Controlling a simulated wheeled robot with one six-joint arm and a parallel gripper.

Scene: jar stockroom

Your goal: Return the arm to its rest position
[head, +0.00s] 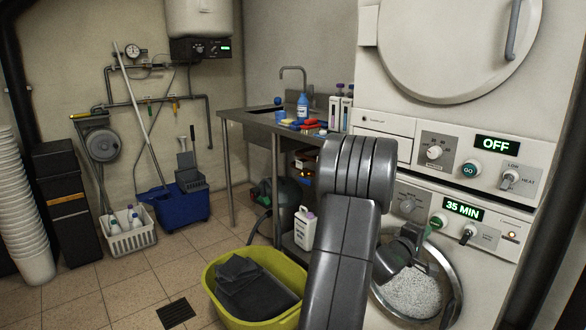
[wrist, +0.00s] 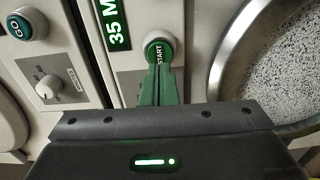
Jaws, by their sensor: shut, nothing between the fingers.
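My arm reaches up from the bottom of the head view and bends toward the lower washing machine (head: 470,262). My gripper (wrist: 158,72) is shut and empty, its green fingers together. In the wrist view its tips are right at the green START button (wrist: 160,50); I cannot tell whether they touch it. In the head view the gripper (head: 426,232) is beside the machine's panel, just below the START button (head: 438,220), partly covering the round door. The lower display (head: 463,210) reads 35 MIN.
An upper machine (head: 462,150) shows OFF. A yellow-green tub (head: 222,268) with dark cloth stands on the floor left of my arm. A metal sink table (head: 245,117) holds bottles and sponges. A blue bucket (head: 180,208) and white basket (head: 130,240) stand farther left.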

